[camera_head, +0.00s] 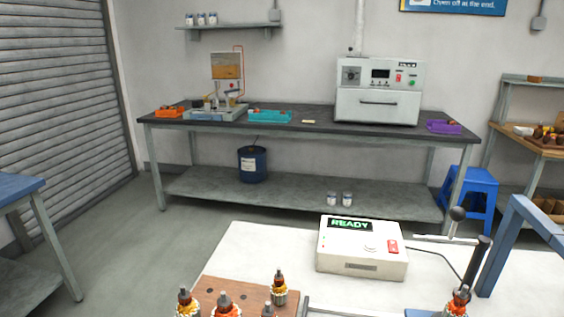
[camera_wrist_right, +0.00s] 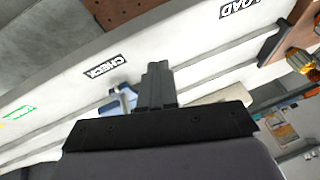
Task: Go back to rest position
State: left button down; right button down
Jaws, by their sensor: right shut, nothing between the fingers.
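My right gripper (camera_wrist_right: 156,72) shows in the right wrist view with its dark fingers together and nothing between them. The view is tilted, and a white table surface (camera_wrist_right: 45,95) with "CHECK" and "LOAD" labels lies beyond the fingers. In the head view neither gripper shows. The white worktable (camera_head: 255,262) is in front of me. It bears a brown board (camera_head: 240,301) with several armatures, a white box (camera_head: 362,250) reading "READY", and another armature (camera_head: 458,302) at the lower right.
A lever with black knobs (camera_head: 476,262) and a blue frame (camera_head: 507,245) stand at the right. A long bench (camera_head: 290,124) with trays and a white machine (camera_head: 378,92) is along the back wall. A blue table (camera_head: 22,190) is at the left. Open floor lies between.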

jog(key=s+a+f+n+g, duration=0.1)
jog(key=s+f+n, duration=0.2)
jog(key=s, duration=0.3)
jog(key=s+a+f+n+g, duration=0.1)
jog(key=s+f+n, duration=0.25)
jog(key=s, duration=0.25)
jog(key=w+a+f+t+y, duration=0.1)
jog(key=w+a+f+t, duration=0.1)
jog(key=w+f+t, duration=0.4)
notch_tip(320, 180, down, 2)
jog(key=shift+w+a+f+n+t+y, duration=0.1)
jog(key=shift+w+a+n+t+y, duration=0.2)
jog(key=shift+w+n+t, duration=0.15)
